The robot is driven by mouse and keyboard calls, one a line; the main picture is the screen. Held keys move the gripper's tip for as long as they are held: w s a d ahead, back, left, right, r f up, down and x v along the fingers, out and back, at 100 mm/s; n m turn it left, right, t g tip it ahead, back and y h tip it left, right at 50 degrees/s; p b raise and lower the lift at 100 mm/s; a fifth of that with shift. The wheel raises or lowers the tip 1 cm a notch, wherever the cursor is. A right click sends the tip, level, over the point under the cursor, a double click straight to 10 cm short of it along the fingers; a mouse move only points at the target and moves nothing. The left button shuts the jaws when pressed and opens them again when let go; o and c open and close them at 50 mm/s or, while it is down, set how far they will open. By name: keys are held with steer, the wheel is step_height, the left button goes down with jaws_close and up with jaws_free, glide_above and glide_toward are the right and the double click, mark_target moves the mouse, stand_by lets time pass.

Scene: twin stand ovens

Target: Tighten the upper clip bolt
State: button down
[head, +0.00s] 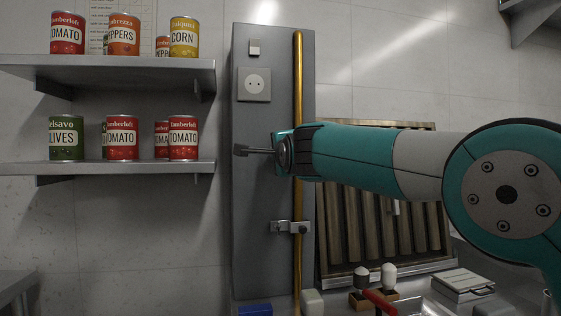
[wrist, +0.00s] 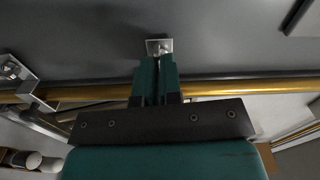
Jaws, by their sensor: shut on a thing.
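The upper clip (wrist: 153,43) is a small metal plate on the grey panel, with the upper clip bolt (wrist: 165,47) at its edge nearest my fingers. My gripper (wrist: 157,60) has its two teal fingers nearly together, with their tips at this bolt. The fingers hide part of the bolt, so its seating is not visible. In the head view my wrist covers the upper clip. The lower clip (head: 280,227), with its own bolt, sits further down the yellow pipe (head: 298,90). It also shows at the left of the wrist view (wrist: 15,75).
The grey panel (head: 262,195) carries a socket (head: 254,84). Shelves (head: 130,167) with several cans stand left. Slatted metal filters (head: 385,235) stand behind my arm. Brushes (head: 389,272) and a grey case (head: 463,282) lie below right. The wall between shelves and panel is clear.

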steer(key=shift+m+b, duration=0.85)
steer(key=shift+m, duration=1.45)
steer(key=c, duration=1.4)
jaws_free()
steer(key=b+v, duration=0.4)
steer(key=v, duration=1.3)
steer(key=shift+s+b, duration=0.25)
steer(key=shift+b, duration=0.05)
steer(key=shift+o, duration=0.5)
steer(key=shift+r, duration=0.1)
